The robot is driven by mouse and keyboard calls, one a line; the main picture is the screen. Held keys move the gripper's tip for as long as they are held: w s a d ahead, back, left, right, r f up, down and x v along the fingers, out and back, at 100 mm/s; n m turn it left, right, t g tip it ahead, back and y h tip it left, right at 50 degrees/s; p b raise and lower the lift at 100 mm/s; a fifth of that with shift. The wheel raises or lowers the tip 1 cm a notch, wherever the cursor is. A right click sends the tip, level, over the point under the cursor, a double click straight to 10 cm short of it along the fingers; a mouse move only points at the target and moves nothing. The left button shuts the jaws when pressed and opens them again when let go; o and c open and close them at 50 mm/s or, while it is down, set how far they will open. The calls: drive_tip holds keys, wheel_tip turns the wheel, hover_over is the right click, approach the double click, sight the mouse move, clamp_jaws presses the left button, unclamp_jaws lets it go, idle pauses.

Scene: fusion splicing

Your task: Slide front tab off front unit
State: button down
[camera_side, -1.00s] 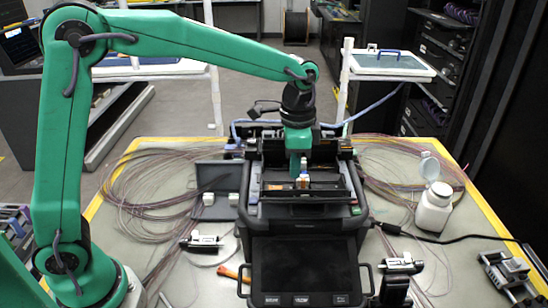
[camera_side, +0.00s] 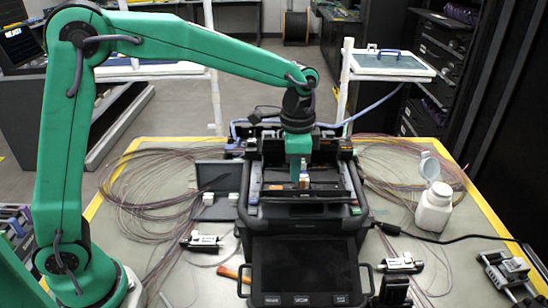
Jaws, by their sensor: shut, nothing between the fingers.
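The black fusion splicer (camera_side: 303,222) stands in the middle of the bench with its upper bay open.
A white bottle with its lid open (camera_side: 434,207) stands at the right. A grey tray (camera_side: 217,190) with small white blocks lies left of the splicer. Loose fibre coils (camera_side: 150,190) spread on the left. Small metal holders (camera_side: 203,241) lie on the bench.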

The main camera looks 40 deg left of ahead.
drive_tip(key=shift+w+d, duration=0.95)
idle(1.1)
drive_tip(key=shift+r, duration=0.1)
drive_tip(key=shift+s+a+r, duration=0.1)
drive_tip(key=shift+r, duration=1.35)
drive_tip(key=shift+s+a+r, duration=0.1)
drive_tip(key=shift+r, duration=1.35)
